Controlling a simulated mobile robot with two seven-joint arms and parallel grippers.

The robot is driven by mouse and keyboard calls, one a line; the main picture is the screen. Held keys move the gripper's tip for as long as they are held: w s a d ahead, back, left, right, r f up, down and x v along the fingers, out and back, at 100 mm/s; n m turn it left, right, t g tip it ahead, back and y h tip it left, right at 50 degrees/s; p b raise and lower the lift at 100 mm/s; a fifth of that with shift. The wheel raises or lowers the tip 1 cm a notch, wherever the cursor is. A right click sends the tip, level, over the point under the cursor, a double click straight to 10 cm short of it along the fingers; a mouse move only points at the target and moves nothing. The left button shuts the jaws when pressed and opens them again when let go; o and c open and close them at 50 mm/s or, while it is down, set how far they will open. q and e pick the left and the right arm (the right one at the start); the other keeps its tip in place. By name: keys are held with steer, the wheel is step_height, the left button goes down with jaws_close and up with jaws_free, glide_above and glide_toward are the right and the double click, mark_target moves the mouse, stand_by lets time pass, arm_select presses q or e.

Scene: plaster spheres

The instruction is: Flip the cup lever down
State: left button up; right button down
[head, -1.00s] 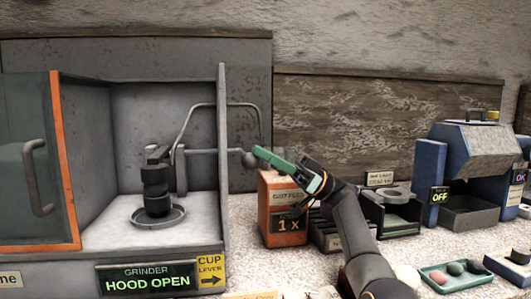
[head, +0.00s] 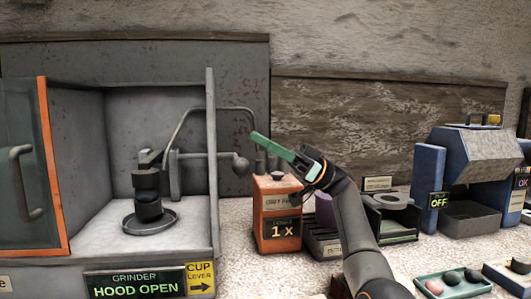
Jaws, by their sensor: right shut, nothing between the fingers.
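The grinder (head: 92,250) stands at the left with its hood open. Inside is a dark grinder body (head: 147,185) above a round dish (head: 150,220). A grey rod runs right past the side wall and ends in a ball knob (head: 240,165), likely the cup lever. A second, bent grey pipe (head: 222,109) arches over it and passes behind my gripper. My right gripper (head: 257,138), with green fingers, is shut and empty, its tip above and slightly right of the knob, apart from it. My left gripper is not in view.
An orange box (head: 278,232) marked 1x stands under my right gripper. Right of it are a dark slotted rack (head: 322,243), a dark stand (head: 392,222), a blue machine (head: 465,160) marked OFF and a green tray (head: 455,284) of small balls. A yellow CUP LEVER sign (head: 200,279) points right.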

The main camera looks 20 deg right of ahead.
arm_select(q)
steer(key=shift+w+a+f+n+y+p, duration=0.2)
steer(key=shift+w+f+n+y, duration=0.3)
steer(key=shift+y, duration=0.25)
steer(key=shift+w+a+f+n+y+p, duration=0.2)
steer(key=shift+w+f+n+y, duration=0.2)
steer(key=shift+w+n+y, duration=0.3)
arm_select(e)
steer(key=v, duration=0.9)
steer(key=shift+s+d+f, duration=0.15)
steer(key=shift+f, duration=0.1)
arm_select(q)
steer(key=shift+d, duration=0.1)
